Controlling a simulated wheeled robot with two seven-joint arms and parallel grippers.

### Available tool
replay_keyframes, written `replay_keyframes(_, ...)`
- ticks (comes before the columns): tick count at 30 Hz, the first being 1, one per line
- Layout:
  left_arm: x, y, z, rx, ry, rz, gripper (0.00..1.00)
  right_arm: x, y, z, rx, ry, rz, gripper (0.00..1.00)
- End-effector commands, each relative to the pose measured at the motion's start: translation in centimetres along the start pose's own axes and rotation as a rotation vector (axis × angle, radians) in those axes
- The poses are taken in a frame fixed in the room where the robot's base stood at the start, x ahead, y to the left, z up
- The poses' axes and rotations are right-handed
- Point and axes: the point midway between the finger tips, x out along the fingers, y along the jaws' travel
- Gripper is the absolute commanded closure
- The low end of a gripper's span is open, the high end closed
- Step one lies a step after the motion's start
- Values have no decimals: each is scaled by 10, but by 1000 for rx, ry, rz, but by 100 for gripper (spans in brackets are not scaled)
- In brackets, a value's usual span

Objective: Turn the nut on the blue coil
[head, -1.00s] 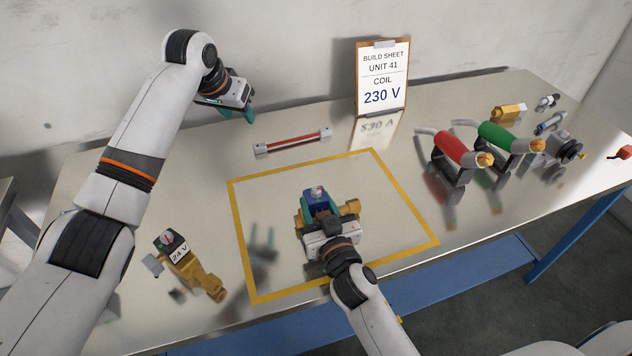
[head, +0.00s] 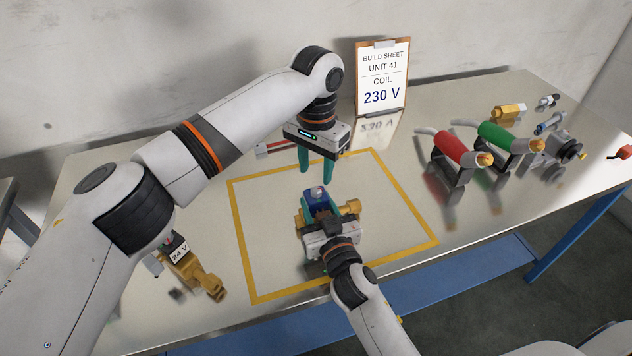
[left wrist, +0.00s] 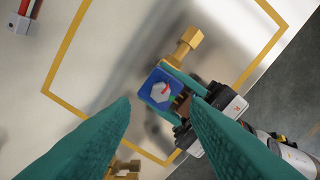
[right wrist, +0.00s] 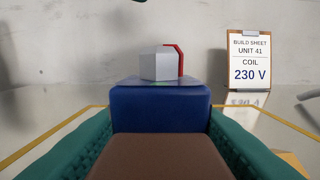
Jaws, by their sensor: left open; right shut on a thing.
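The blue coil (head: 317,204) sits on a brass valve body (head: 350,208) inside the yellow outline on the table. On top of the coil is a grey hex nut (left wrist: 160,92) with a red mark; the right wrist view shows it too (right wrist: 156,64). My right gripper (head: 318,206) is shut on the blue coil, its teal fingers on either side. My left gripper (head: 316,177) is open and empty above the coil, fingers pointing down, apart from the nut. In the left wrist view the nut appears between and beyond the fingertips.
A build sheet (head: 383,80) reading 230 V stands at the back. A 24 V unit (head: 207,284) lies at left, partly behind my left arm.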

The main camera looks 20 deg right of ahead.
Motion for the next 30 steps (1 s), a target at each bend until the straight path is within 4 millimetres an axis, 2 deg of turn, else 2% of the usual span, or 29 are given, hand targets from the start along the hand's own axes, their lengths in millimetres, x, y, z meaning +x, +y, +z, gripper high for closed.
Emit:
replay_keyframes(3,23,0,0,0,2,-1,58,0,0,0,1,1,1,99)
replay_keyframes(9,44,0,0,0,0,0,58,0,1,0,1,0,1,99)
replay_keyframes(20,49,0,0,0,-2,0,58,0,1,0,2,0,1,99)
replay_keyframes(28,49,0,0,0,-2,0,100,0,1,0,2,0,2,99)
replay_keyframes(30,49,0,0,-3,-2,0,100,0,1,0,2,0,2,99)
